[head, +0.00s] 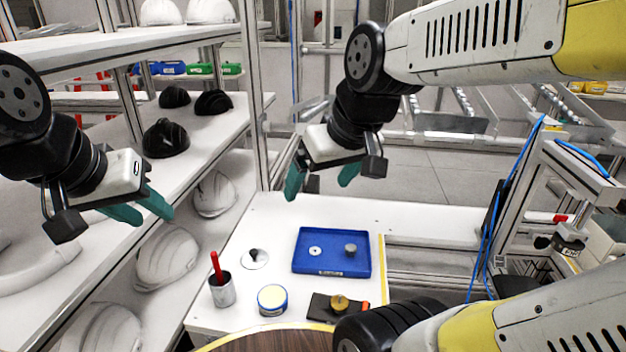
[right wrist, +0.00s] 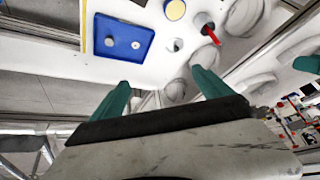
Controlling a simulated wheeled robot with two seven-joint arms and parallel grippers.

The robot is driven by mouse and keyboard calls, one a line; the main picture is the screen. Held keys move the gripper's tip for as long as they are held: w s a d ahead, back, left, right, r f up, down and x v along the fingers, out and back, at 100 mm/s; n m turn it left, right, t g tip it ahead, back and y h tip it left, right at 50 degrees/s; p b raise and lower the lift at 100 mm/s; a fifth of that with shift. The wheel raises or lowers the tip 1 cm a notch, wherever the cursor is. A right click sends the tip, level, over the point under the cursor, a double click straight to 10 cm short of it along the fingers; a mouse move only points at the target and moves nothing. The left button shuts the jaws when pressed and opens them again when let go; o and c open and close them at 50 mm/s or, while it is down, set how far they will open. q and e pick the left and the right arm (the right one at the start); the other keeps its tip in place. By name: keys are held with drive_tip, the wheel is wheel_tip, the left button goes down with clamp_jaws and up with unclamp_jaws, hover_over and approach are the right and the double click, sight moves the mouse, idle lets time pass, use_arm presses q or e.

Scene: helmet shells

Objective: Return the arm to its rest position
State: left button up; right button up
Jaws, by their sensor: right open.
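My right gripper (head: 320,183) is in the upper middle of the head view, raised above the far part of the white table (head: 400,220). Its two green fingers are apart with nothing between them; they also show in the right wrist view (right wrist: 160,92). My left gripper (head: 150,207) is at the left of the head view, in front of the shelves. Its green fingers are apart and nothing is seen between them. White helmet shells (head: 167,257) and black helmet shells (head: 166,138) sit on the shelves (head: 215,125), clear of my right gripper.
On the table are a blue tray (head: 305,264) with two small round parts, a metal cup (head: 222,291) with a red-handled tool, a round tin (head: 272,300), a small white disc (head: 255,259) and a dark block (head: 320,308) with a brass knob. Shelf posts stand left of my right gripper.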

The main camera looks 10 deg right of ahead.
drive_tip(key=shift+s+d+r+m+t, duration=0.1)
drive_tip(key=shift+s+d+m+t, duration=0.1)
drive_tip(key=shift+s+m, duration=0.45)
drive_tip(key=shift+s+d+r+m+t, duration=0.1)
drive_tip(key=shift+s+d+m+t, duration=0.1)
drive_tip(key=shift+s+m, duration=0.4)
